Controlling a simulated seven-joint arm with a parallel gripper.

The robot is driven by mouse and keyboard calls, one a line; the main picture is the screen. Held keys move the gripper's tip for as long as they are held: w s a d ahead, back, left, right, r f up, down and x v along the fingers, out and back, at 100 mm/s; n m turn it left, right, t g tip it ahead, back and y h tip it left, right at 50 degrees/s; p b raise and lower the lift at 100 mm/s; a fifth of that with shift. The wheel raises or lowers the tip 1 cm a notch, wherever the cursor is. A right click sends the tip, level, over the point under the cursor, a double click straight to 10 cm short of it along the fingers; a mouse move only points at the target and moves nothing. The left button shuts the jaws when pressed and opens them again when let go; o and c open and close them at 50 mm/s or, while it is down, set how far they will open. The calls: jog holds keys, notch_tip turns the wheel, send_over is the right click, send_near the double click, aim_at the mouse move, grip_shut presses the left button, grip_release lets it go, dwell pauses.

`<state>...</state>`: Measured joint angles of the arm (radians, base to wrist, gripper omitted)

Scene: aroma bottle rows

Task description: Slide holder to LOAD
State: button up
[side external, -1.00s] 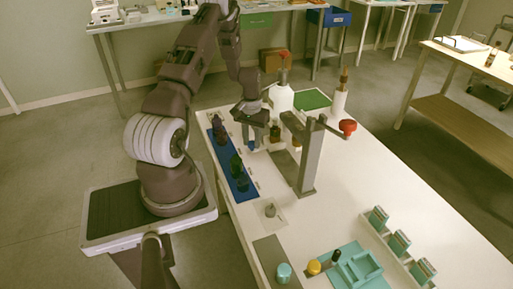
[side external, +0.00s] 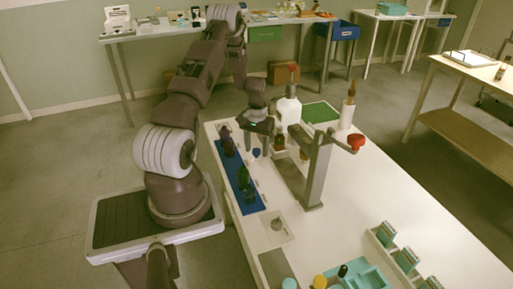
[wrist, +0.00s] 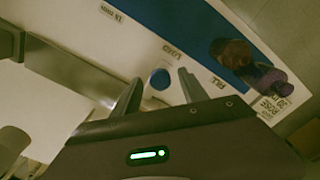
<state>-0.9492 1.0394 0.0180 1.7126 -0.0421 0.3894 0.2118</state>
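A small round blue knob (wrist: 160,78), which looks like the holder's handle, sits on the white panel near the printed LOAD label (wrist: 173,48). It also shows in the side view (side external: 256,153). My gripper (wrist: 159,80) is open, with one finger on each side of the knob and a visible gap to each. In the side view my gripper (side external: 259,148) points down beside the grey metal press. A dark bottle (side external: 279,144) with a yellowish lower part stands by the press, probably at the holder. The holder's body is mostly hidden.
The grey press (side external: 318,170) with a red-knobbed lever (side external: 354,143) stands right of my gripper. A blue strip (side external: 240,172) with dark bottles lies on the left. A white pump bottle (side external: 289,112) stands behind. The table's right middle is clear.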

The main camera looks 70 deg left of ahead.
notch_tip(320, 180, up, 7)
jog(key=shift+r, duration=0.1)
dwell(0.4)
jog(key=w+d+r+m+t+y, duration=0.1)
jog(key=w+d+r+m, duration=0.1)
jog(key=d+r, duration=0.85)
jog(key=w+d+r+m+t+y, duration=0.1)
jog(key=w+d+r+m+t, duration=0.1)
jog(key=d+r, duration=0.85)
jog(key=s+d+r+m+t+h, duration=0.1)
jog(key=s+d+r+m, duration=0.1)
jog(key=s+d, duration=0.6)
jog(key=s+d+r+m+t+h, duration=0.1)
jog(key=s+d+r+m, duration=0.2)
jog(key=s+d, duration=0.4)
jog(key=shift+s+d+r+t, duration=0.35)
jog(key=shift+s+r, duration=0.2)
jog(key=shift+s, duration=0.65)
